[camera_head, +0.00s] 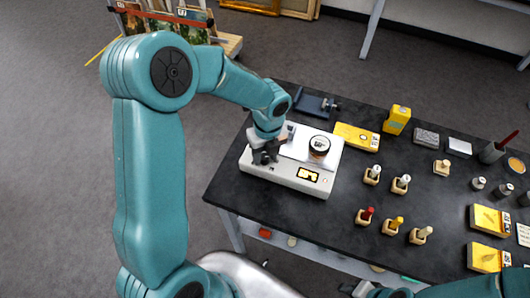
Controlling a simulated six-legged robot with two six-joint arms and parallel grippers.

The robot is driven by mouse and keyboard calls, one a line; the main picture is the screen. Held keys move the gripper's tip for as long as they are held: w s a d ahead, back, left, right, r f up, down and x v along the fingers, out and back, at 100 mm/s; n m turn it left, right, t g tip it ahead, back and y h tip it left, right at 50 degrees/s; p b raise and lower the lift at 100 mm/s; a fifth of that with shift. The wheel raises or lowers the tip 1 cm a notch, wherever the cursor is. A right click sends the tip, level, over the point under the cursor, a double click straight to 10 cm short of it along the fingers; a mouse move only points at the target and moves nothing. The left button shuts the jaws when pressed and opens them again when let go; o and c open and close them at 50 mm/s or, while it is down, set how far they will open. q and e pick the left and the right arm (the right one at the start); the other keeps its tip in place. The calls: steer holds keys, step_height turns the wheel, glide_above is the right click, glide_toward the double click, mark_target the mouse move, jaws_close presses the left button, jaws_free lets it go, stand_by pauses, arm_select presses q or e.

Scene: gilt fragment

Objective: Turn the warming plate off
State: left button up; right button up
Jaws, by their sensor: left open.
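The warming plate (332,172) is a white box on the left end of the black table. Its front display (307,174) is lit orange-yellow. My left gripper (263,158) is open and points down at the left front part of the plate. It hides that part, and I cannot tell whether it touches the plate. A switch or knob is not clearly visible. Part of my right gripper (362,290) shows at the bottom edge, too cut off to read.
Bare tabletop lies in front of the plate.

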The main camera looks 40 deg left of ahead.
arm_select(q)
steer(key=shift+s+r, duration=0.1)
steer(key=shift+s, duration=0.05)
steer(key=shift+c, duration=0.6)
steer(key=shift+d, duration=0.1)
jaws_close()
